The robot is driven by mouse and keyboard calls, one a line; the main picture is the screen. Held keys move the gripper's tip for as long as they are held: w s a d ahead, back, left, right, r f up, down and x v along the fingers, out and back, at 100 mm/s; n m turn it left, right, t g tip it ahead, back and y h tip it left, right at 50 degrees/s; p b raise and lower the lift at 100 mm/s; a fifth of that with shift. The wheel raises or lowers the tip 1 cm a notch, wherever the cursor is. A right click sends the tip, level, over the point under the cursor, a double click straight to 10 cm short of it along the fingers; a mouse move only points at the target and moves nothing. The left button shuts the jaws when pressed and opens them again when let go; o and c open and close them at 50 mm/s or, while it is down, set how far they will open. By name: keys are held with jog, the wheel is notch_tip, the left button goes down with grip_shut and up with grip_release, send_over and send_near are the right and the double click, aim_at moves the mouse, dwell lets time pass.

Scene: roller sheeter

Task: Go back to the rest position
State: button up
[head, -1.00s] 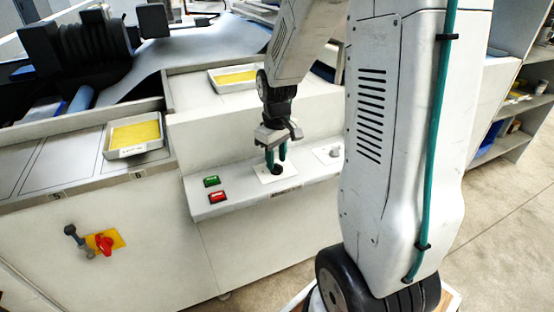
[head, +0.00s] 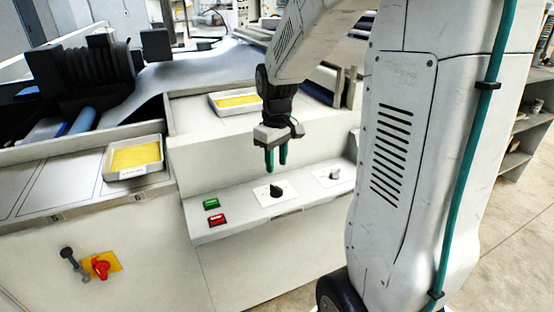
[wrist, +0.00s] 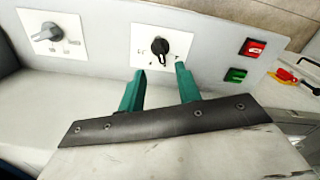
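My gripper (head: 276,162) hangs above the sloped control panel (head: 240,207) in the head view. Its two green fingers are apart with nothing between them. A black rotary knob (head: 277,191) on a white plate is just below the fingertips, clear of them. In the wrist view, my gripper (wrist: 160,70) is open, and the black knob (wrist: 160,46) shows beyond the gap between the fingers.
A grey knob (head: 334,173) is on the panel's right. Green (head: 211,203) and red (head: 218,220) buttons are on its left. Yellow-filled trays (head: 134,158) (head: 236,103) stand on the machine. A red switch (head: 101,267) is on the front. Open floor lies right.

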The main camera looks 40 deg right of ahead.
jog(key=shift+s, duration=0.1)
dwell(0.3)
jog(key=s+a+r, duration=0.4)
jog(key=s+a, duration=0.3)
jog(key=s, duration=0.3)
jog(key=s+a+r+m+t, duration=0.1)
jog(key=s+a+r, duration=0.4)
jog(key=s+a, duration=0.2)
jog(key=s, duration=0.2)
jog(key=shift+s+a, duration=0.4)
